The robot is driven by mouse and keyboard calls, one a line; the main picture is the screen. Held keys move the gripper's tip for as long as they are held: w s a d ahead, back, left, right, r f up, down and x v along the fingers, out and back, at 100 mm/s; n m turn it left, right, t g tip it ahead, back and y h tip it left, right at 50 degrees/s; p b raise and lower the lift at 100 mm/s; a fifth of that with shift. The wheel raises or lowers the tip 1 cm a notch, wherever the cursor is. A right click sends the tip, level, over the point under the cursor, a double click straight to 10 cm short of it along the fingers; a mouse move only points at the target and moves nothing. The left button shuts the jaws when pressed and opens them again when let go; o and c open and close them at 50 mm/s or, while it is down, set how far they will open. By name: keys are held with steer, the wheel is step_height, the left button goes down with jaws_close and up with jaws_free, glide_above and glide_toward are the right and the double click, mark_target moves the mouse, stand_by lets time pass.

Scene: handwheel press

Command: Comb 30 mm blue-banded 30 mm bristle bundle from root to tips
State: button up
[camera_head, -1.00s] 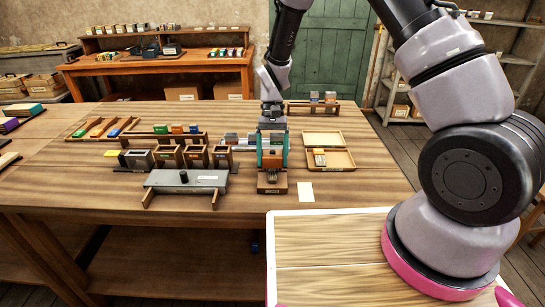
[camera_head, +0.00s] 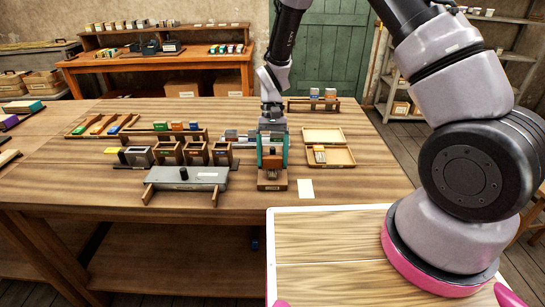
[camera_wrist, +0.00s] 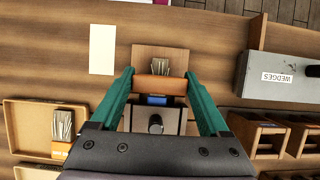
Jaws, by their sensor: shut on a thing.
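My gripper (camera_wrist: 156,88) has teal fingers shut on an orange-brown bar (camera_wrist: 155,86), which spans the gap between them. In the head view, my gripper (camera_head: 271,158) is over a small wooden stand (camera_head: 272,184) near the front of the bench. Thin pale bristles or pins (camera_wrist: 161,67) show just beyond the bar, above the stand's wooden front. A blue band (camera_wrist: 153,100) shows right behind the bar. I cannot tell whether the bar touches the bristles; the bar partly hides the bundle. A black knob (camera_wrist: 155,124) on a grey block is between the fingers.
The grey block labelled WEDGES (camera_wrist: 285,76) and wooden bins (camera_wrist: 262,130) stand close by. An open wooden box (camera_head: 329,157) with a pale-topped piece (camera_head: 319,154) is at right. A blank card (camera_head: 305,188) lies beside the stand.

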steer(key=shift+s, duration=0.4)
steer(key=shift+s, duration=0.3)
steer(key=shift+s, duration=0.1)
steer(key=shift+s+f, duration=0.1)
steer(key=shift+s, duration=0.3)
steer(key=shift+s, duration=0.2)
steer(key=shift+s, duration=0.25)
steer(key=shift+r, duration=2.1)
